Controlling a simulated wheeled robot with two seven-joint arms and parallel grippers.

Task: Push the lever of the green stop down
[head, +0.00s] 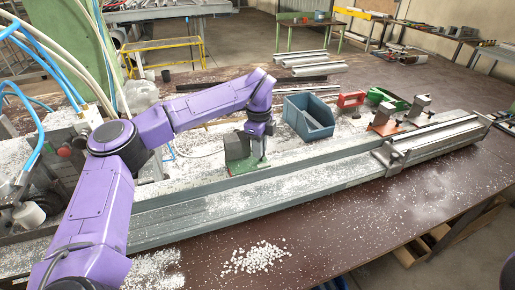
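The green stop (236,148) stands on the back edge of the long metal profile rail (190,207), left of the blue bin. It has a dark green upright block and a green base plate. My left gripper (262,156) points down right at the stop's right side, its fingers close to the base plate. It looks narrow, but I cannot tell whether its fingers are shut or whether they touch the stop. The stop's lever is not clearly visible; my gripper and wrist cover that side. My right gripper is not in view.
A blue bin (308,117) stands just right of my gripper. Beyond it are a red clamp (350,101), a green clamp (388,98) and orange-based brackets (384,118). White granules (255,257) lie on the brown bench. Hoses hang at the left.

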